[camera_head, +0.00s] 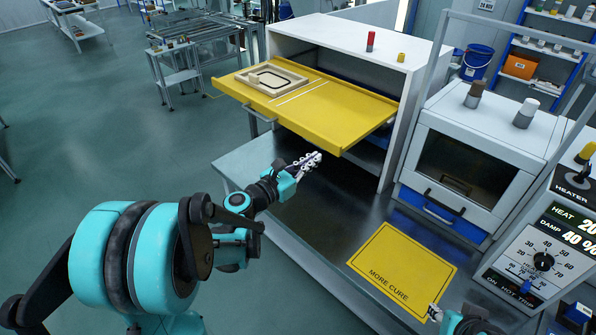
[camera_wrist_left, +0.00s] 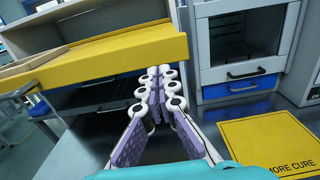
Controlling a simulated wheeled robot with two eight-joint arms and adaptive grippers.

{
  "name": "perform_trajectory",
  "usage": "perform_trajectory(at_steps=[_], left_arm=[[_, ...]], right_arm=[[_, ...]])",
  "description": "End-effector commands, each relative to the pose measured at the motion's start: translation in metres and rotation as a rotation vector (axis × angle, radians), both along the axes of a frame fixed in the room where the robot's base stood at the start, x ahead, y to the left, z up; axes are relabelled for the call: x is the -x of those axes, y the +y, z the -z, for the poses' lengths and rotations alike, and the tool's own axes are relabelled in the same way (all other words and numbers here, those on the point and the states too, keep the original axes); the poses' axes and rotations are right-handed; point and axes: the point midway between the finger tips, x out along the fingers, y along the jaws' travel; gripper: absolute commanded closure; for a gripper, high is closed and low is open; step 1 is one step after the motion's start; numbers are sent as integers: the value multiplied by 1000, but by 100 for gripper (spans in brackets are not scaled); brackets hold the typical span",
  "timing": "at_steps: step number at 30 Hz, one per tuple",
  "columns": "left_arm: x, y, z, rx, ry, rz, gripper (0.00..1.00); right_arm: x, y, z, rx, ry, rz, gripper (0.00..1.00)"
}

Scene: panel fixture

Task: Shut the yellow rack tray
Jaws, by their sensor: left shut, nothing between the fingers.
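The yellow rack tray (camera_head: 335,112) is pulled out of the white rack (camera_head: 341,38) and juts toward me. A wooden frame (camera_head: 271,79) and thin white rods lie on it, and a grey handle (camera_head: 259,113) is on its front. My left gripper (camera_head: 316,157) is shut and empty, just below the tray's front edge near its right corner. In the left wrist view the shut fingers (camera_wrist_left: 160,75) point at the yellow tray edge (camera_wrist_left: 110,57); I cannot tell whether they touch it. My right gripper (camera_head: 434,312) shows only partly at the bottom, by the yellow sign.
A yellow "MORE CURE" sign (camera_head: 404,262) lies on the dark bench (camera_head: 300,215). A grey oven (camera_head: 465,160) with a blue drawer stands right of the rack. A heater control panel (camera_head: 545,250) is at the far right. Bench space below the tray is clear.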

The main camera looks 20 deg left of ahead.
Motion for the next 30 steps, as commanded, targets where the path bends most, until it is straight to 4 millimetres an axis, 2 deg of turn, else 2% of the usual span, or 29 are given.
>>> perform_trajectory(at_steps=[3, 7, 23, 26, 30], left_arm=[[-15, -7, 1, 0, 0, 2, 100], [-25, -10, 0, -1, 0, 0, 100], [-30, -13, 0, -1, 0, 0, 100], [-37, -16, 0, -1, 0, 0, 100], [-56, -24, 1, -1, 0, 2, 100]], right_arm=[[0, 0, 3, 0, 0, 0, 63], [0, 0, 4, 0, 0, 0, 63], [0, 0, 5, 0, 0, 0, 63], [0, 0, 6, 0, 0, 0, 63], [0, 0, 8, 0, 0, 0, 63]])
